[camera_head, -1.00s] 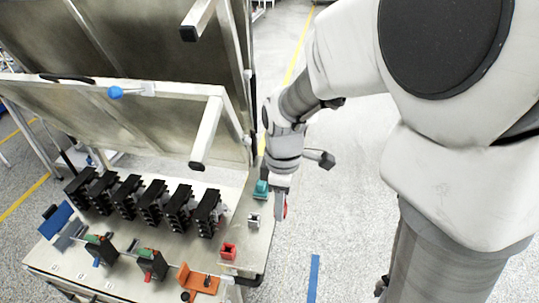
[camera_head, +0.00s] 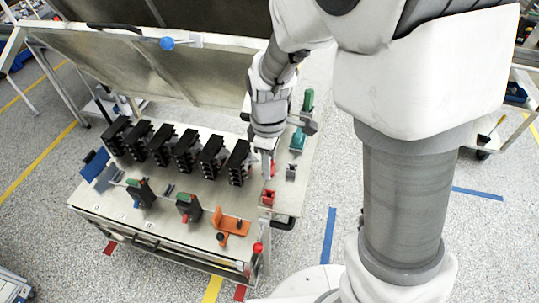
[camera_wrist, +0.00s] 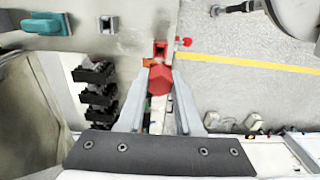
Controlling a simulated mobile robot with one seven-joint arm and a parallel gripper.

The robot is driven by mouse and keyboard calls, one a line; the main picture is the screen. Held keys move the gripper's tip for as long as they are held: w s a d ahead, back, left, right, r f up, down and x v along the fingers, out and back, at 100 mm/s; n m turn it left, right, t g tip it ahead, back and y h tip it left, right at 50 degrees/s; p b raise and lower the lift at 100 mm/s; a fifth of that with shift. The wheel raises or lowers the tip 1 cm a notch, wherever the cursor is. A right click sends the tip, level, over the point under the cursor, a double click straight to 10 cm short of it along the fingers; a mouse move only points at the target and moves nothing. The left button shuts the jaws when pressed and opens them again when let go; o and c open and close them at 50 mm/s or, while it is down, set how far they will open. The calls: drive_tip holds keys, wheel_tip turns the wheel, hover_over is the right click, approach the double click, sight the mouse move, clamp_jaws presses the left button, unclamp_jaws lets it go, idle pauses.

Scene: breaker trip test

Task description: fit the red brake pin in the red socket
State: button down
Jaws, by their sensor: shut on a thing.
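My gripper (camera_head: 268,168) is shut on the red brake pin (camera_head: 272,169). In the wrist view the fingers (camera_wrist: 159,85) close around the pin, and its red head (camera_wrist: 160,80) faces the camera. The pin's lower end is hidden. The red socket (camera_head: 267,198) is a small red block near the bench's right edge. In the wrist view the red socket (camera_wrist: 160,46) shows just beyond the pin, with a dark opening. The pin appears above and apart from the socket; the exact height gap cannot be told.
A grey socket (camera_head: 291,173) and a teal block (camera_head: 298,141) stand behind the red socket. Black breakers (camera_head: 212,154) line the bench to the left. An orange bracket (camera_head: 231,226) and a red knob (camera_head: 258,248) are at the front. Floor lies right of the bench.

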drive_tip(key=shift+f+b, duration=2.7)
drive_tip(key=shift+f, duration=0.25)
drive_tip(key=shift+f+b, duration=1.95)
drive_tip(key=shift+f, duration=0.1)
drive_tip(key=c, duration=0.5)
unclamp_jaws()
drive_tip(key=shift+r, duration=0.15)
wheel_tip(320, 180, up, 17)
drive_tip(key=shift+r+p, duration=0.1)
drive_tip(key=shift+p, duration=0.6)
